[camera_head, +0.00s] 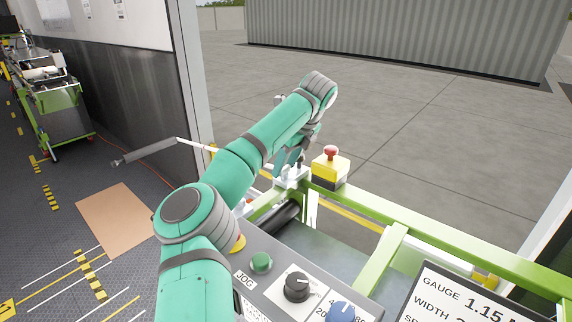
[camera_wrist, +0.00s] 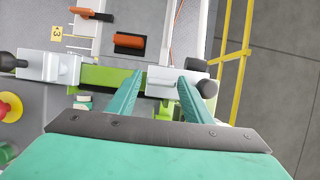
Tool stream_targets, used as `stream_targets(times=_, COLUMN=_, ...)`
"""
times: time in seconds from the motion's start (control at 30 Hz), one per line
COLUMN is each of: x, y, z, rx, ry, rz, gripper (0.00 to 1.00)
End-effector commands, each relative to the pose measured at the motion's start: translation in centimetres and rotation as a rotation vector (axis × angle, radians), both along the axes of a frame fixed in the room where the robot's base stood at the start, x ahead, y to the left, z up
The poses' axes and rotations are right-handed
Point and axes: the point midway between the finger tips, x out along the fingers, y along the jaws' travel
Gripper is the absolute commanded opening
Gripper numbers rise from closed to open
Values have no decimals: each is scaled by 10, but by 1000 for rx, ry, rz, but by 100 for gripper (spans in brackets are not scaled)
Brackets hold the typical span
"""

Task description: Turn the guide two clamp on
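My gripper (camera_wrist: 159,76) points down over the green rail (camera_wrist: 110,78) in the wrist view, its two teal fingers apart. A white block (camera_wrist: 161,84) shows between and beyond the fingertips; I cannot tell whether they touch it. Dark round knobs (camera_wrist: 207,88) stand just right of the right finger. Another white block (camera_wrist: 62,68) with a black knob (camera_wrist: 8,61) sits on the left. No label shows which part is the guide two clamp. In the head view my gripper (camera_head: 285,163) is partly hidden by my arm, close above a white block (camera_head: 292,175).
A red stop button (camera_head: 331,151) on a yellow-black box stands right of my gripper. Two orange handles (camera_wrist: 130,41) and a yellow tag marked 3 (camera_wrist: 56,33) lie beyond the rail. A panel with a black dial (camera_head: 297,287) is at the front.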

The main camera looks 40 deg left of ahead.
Motion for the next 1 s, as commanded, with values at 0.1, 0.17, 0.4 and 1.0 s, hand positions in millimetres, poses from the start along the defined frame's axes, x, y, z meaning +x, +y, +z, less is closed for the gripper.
stream_targets(times=0.1, x=0, y=-1, z=0, rx=0, ry=1, rz=-2, gripper=16)
stream_targets(times=0.17, x=0, y=-1, z=0, rx=-1, ry=1, rz=-2, gripper=15)
stream_targets(times=0.4, x=0, y=-1, z=0, rx=-1, ry=2, rz=-21, gripper=15)
stream_targets(times=1.0, x=-4, y=-1, z=0, rx=-2, ry=2, rz=-443, gripper=15)
